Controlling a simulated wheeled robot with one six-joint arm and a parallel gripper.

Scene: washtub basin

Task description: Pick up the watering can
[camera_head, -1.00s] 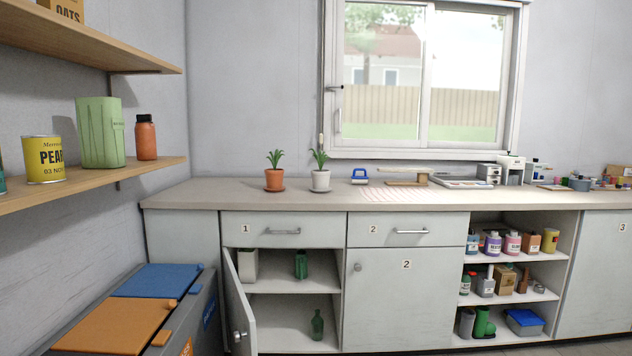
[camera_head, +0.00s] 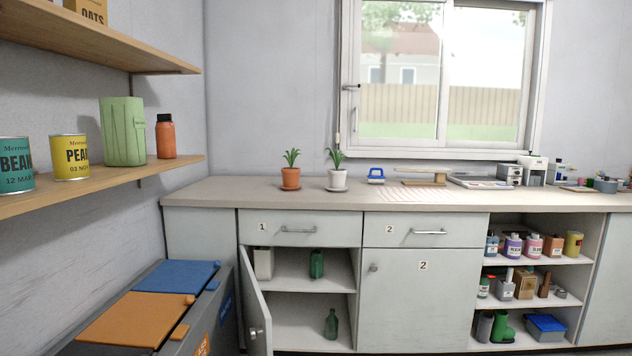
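I cannot make out a watering can for certain. A small green boot-like object (camera_head: 503,328) stands on the lowest open shelf at the right; its shape is too small to tell. In the open cupboard 1, a dark green container (camera_head: 317,264) stands on the upper shelf beside a pale box-like container (camera_head: 264,263). A green bottle (camera_head: 331,323) stands on the shelf below. My gripper is not in view.
The cupboard door (camera_head: 254,310) stands open at the left. Lidded bins (camera_head: 150,300) stand in front at the left, below a wall shelf (camera_head: 150,178) with cans. The countertop (camera_head: 230,190) carries two potted plants and several items.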

